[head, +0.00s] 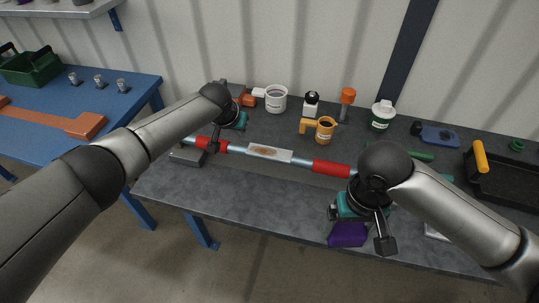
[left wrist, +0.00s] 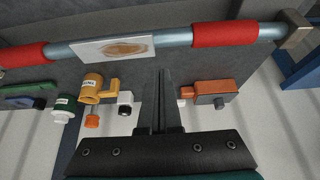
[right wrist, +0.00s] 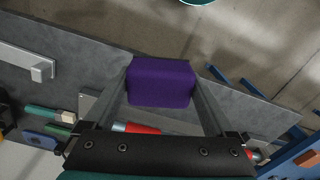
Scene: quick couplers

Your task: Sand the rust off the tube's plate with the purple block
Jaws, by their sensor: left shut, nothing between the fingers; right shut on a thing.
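The tube (head: 300,161) lies across the grey table with red grips near its ends. Its white plate (head: 270,153) faces up with a brown rust patch in the middle; it also shows in the left wrist view (left wrist: 85,52). My right gripper (head: 362,232) is shut on the purple block (head: 347,235), in front of the tube by the table's front edge. The block (right wrist: 160,82) sits between both fingers in the right wrist view. My left gripper (left wrist: 160,73) is shut and empty near the tube's left part; whether it touches the tube is unclear.
A black tray (head: 505,185) is at the right. The table front left of the block is clear.

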